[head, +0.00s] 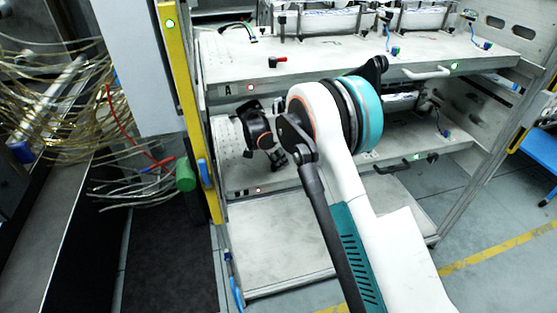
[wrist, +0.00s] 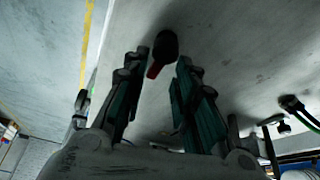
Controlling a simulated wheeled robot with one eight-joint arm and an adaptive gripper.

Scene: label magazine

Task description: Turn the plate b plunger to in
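The plate b plunger (wrist: 164,46) shows in the wrist view as a black knob with a red part, on a pale plate surface. My gripper (wrist: 162,62) is open, with its two fingers on either side of the plunger near the tips; I see gaps, and contact cannot be told. In the head view my gripper (head: 258,130) reaches over the lower plate, plate b (head: 228,143), from the right. My wrist and arm cover part of that plate, and the plunger is hidden there.
The upper plate (head: 330,60), marked A, lies above my gripper and carries a red-handled plunger (head: 279,61). A yellow post (head: 188,110) stands left of the plates. A lower shelf (head: 285,240) lies beneath. Loose tubes (head: 75,100) hang at the far left.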

